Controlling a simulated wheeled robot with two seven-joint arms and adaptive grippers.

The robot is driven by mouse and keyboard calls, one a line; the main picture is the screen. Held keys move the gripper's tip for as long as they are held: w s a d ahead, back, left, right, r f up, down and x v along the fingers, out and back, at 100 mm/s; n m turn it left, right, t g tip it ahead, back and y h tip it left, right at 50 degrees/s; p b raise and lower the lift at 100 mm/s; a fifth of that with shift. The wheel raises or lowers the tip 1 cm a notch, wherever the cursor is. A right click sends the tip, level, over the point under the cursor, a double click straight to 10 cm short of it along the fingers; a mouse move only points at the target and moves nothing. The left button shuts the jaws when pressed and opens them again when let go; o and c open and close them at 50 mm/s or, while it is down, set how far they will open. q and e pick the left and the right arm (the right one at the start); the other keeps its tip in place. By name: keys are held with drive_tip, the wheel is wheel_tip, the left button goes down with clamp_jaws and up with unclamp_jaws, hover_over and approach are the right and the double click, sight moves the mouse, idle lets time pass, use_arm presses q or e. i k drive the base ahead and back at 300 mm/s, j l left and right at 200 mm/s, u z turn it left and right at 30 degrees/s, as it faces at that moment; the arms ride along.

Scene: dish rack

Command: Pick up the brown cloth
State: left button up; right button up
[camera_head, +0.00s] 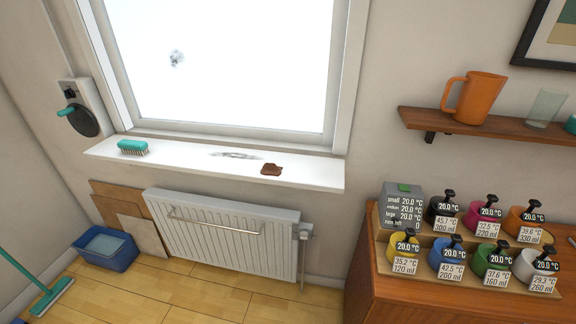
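A small brown crumpled piece, seemingly the brown cloth (271,169), lies on the right part of the white windowsill (315,172), near its front edge. It is too small in view to make out its weave or folds. Nothing covers it. Neither of my grippers shows in the head view.
A teal brush (132,147) lies at the sill's left end; a clear wet-looking patch (233,155) is mid-sill. A radiator (225,235) with a rail is below. Right are a wooden cabinet (395,295) with several labelled colored containers and a shelf (425,119) holding an orange jug (480,98).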

sight(268, 168)
drive_tip(key=j+z, duration=0.4)
drive_tip(key=j, duration=0.25)
drive_tip(key=j+z, duration=0.4)
drive_tip(key=j, duration=0.25)
